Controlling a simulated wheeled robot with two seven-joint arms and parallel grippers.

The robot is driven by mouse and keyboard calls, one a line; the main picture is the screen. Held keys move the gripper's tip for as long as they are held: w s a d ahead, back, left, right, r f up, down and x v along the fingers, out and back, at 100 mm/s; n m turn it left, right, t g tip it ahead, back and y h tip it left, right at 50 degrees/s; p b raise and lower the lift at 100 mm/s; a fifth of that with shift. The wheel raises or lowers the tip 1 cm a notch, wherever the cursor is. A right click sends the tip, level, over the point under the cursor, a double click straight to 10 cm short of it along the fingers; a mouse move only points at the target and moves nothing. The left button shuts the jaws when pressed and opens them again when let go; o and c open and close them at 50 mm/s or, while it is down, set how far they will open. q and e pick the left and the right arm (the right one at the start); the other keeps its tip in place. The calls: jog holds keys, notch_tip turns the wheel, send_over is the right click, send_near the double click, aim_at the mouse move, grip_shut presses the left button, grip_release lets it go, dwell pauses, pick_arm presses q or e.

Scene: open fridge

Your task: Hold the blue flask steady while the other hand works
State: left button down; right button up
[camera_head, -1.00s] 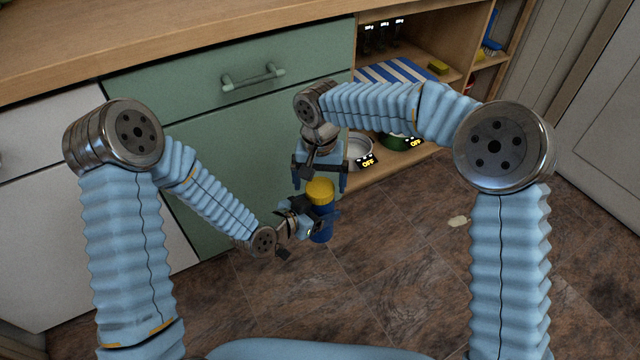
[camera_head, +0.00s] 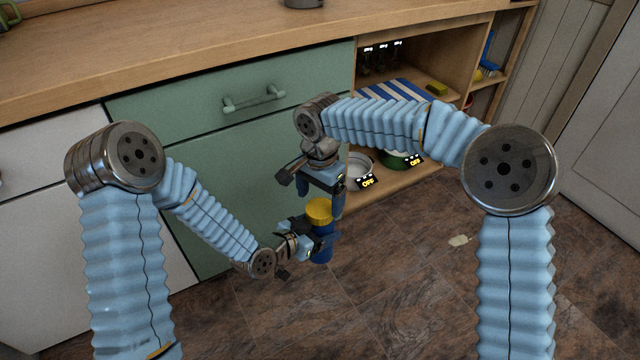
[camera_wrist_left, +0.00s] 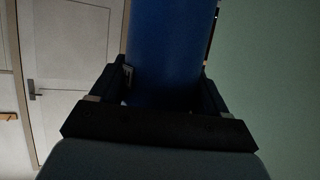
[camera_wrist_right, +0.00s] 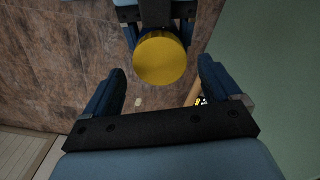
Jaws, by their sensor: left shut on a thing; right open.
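The blue flask (camera_head: 321,247) with a yellow lid (camera_head: 318,210) stands roughly upright in the air in front of the green cabinet. My left gripper (camera_head: 318,236) is shut around its body from the left. In the left wrist view the blue flask (camera_wrist_left: 168,50) fills the space between the fingers. My right gripper (camera_head: 325,206) is above the flask, pointing down. In the right wrist view its open fingers (camera_wrist_right: 162,88) are apart and empty. The yellow lid (camera_wrist_right: 160,58) lies beyond the fingertips, towards the top of that view, with the flask body hidden under it.
The green cabinet front (camera_head: 230,170) with a drawer handle (camera_head: 254,98) is close behind the flask. Open shelves (camera_head: 430,60) on the right hold a striped cloth (camera_head: 385,92), a pale bowl (camera_head: 357,165) and a green bowl (camera_head: 396,158).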

aim_at(320, 207)
jog(key=shift+f, duration=1.7)
jog(key=shift+c, duration=0.4)
jog(key=c, duration=1)
jog(key=n, duration=0.6)
jog(key=shift+r+n, duration=0.1)
jog(key=shift+n, duration=0.3)
jog(key=o, duration=1.2)
jog(key=shift+c, duration=0.2)
